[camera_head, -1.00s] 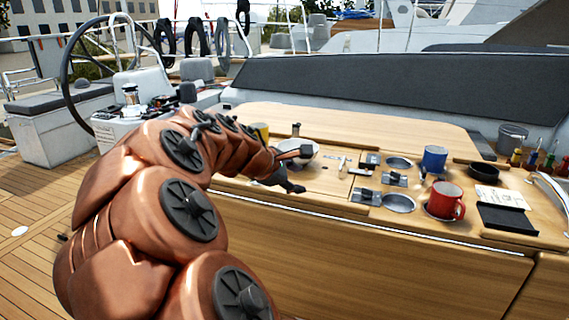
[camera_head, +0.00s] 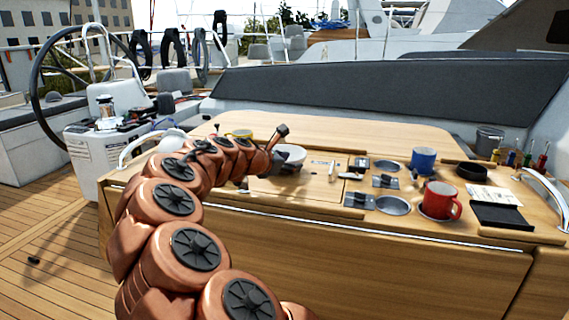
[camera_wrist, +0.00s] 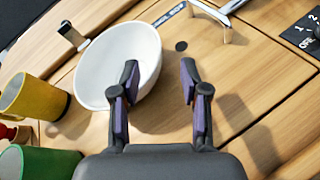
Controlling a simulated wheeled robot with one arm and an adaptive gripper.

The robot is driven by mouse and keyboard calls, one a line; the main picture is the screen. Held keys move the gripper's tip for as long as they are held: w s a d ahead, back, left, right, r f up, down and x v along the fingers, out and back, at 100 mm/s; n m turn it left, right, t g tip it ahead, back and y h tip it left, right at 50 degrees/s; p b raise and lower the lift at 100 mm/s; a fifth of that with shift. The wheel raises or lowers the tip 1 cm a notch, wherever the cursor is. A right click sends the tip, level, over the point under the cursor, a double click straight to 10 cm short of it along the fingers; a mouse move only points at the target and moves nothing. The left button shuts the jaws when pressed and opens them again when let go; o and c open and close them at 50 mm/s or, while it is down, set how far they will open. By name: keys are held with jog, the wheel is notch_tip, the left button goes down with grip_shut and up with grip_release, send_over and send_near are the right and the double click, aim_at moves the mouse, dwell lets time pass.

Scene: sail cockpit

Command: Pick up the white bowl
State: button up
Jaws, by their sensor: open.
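The white bowl (camera_head: 291,155) stands upright on the wooden table, partly hidden by my gripper (camera_head: 276,149) in the head view. In the wrist view the bowl (camera_wrist: 108,68) is at upper left. My gripper (camera_wrist: 158,76) is open and empty there. Its left finger overlaps the bowl's right side, and its right finger is over bare wood, so the bowl's right rim shows between the fingers. I cannot tell how far above the rim the fingertips are, or whether they touch it.
A yellow mug (camera_wrist: 30,98) and a green container (camera_wrist: 42,162) stand left of the bowl in the wrist view. A red mug (camera_head: 440,201), a blue mug (camera_head: 423,160) and a black dish (camera_head: 472,171) stand farther right on the table. Bare tabletop (camera_head: 320,122) lies behind the bowl.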

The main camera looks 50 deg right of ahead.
aim_at(300, 160)
jog(key=shift+x, duration=2.9)
grip_shut()
